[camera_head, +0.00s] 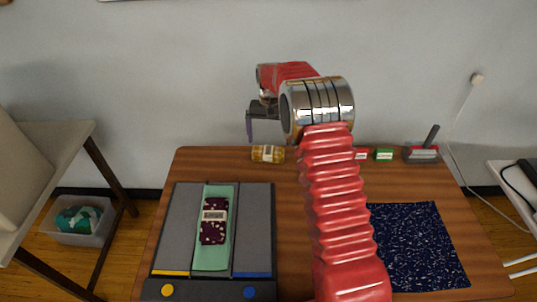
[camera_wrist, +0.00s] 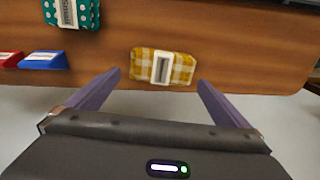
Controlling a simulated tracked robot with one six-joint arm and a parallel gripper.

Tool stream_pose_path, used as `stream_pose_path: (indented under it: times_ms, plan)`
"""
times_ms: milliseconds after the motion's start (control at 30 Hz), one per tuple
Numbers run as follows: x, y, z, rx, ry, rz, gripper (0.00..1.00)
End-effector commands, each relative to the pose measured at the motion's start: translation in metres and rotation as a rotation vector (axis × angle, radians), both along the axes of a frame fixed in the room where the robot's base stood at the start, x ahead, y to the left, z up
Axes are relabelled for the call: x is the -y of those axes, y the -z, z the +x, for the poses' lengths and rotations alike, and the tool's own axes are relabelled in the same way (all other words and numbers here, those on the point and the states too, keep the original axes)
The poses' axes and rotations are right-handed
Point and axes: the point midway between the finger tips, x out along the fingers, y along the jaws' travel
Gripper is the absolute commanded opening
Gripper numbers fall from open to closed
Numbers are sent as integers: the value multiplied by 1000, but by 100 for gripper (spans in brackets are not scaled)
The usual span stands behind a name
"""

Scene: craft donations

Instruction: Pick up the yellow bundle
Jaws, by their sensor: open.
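The yellow bundle (camera_head: 259,154) is a small yellow-and-white checked fabric roll with a pale label band. It lies on the wooden table near its far edge, left of my arm in the head view. In the wrist view, the yellow bundle (camera_wrist: 183,69) lies just beyond and between my fingertips. My gripper (camera_wrist: 160,80) is open and empty, with its two purple-grey fingers on either side of the bundle's ends. In the head view, my gripper (camera_head: 256,139) hangs above the table's far edge, and its far finger is largely hidden.
A grey device (camera_head: 259,220) holds a green tray (camera_head: 213,260) bearing a dark floral bundle (camera_head: 214,232). A teal dotted bundle (camera_wrist: 88,14) and a blue block (camera_wrist: 43,60) show in the wrist view. A dark speckled mat (camera_head: 420,240) lies right. Bare wood surrounds the yellow bundle.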

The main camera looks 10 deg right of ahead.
Motion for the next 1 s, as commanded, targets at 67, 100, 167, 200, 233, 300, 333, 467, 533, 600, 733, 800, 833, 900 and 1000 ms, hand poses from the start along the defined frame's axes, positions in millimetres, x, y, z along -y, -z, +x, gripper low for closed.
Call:
stream_pose_path:
  times_ms: [67,100,167,200,233,300,333,467,533,600,733,800,833,900,1000]
  plan:
    - [0,12,0,-2,0,1,100]
    - [0,16,0,-2,0,1,100]
    - [0,19,0,-1,0,0,100]
    - [0,21,0,-1,0,0,100]
    - [0,21,0,0,0,0,100]
    - [0,22,0,0,0,0,100]
    - [0,22,0,0,0,0,100]
    - [0,22,0,0,0,0,100]
    - [0,22,0,0,0,0,100]
    - [-1,25,-1,-1,0,0,100]
    - [-2,38,-3,-3,-1,0,100]
    - [-3,47,-4,-2,-1,0,100]
    - [-4,51,-4,-3,-1,0,100]
    - [-4,61,-4,-2,-1,0,100]
    - [-4,70,-4,-2,-1,1,100]
